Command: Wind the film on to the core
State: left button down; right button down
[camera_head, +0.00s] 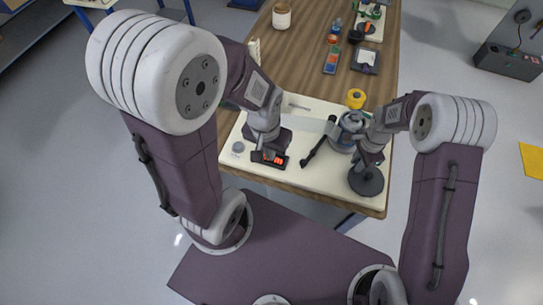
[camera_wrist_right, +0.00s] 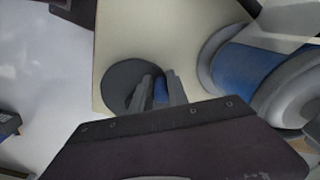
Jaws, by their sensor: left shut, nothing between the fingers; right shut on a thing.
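A roller with a blue barrel and grey end flanges (camera_head: 346,128) stands at the right of the cream board; it is large in the right wrist view (camera_wrist_right: 245,75). A pale strip, apparently the film (camera_head: 311,124), runs leftward from it. My right gripper (camera_head: 368,160) is shut on a small blue part (camera_wrist_right: 160,92) above a dark round disc (camera_head: 366,182), which also shows in the wrist view (camera_wrist_right: 122,80). I cannot tell whether the blue part joins the disc. My left gripper (camera_head: 268,152) is shut and empty, at a black box with a red display (camera_head: 275,160).
A black bar (camera_head: 318,140) lies on the cream board (camera_head: 300,180) between the grippers. A yellow spool (camera_head: 356,97) stands behind the roller. A small grey knob (camera_head: 238,147) is at the left. Several items stand farther back on the wooden table (camera_head: 310,75).

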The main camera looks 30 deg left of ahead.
aim_at(351, 175)
jog(key=shift+s+a+f, duration=0.1)
jog(key=shift+s, duration=1.7)
jog(key=shift+c, duration=2.1)
grip_release()
jog(key=shift+w, duration=0.2)
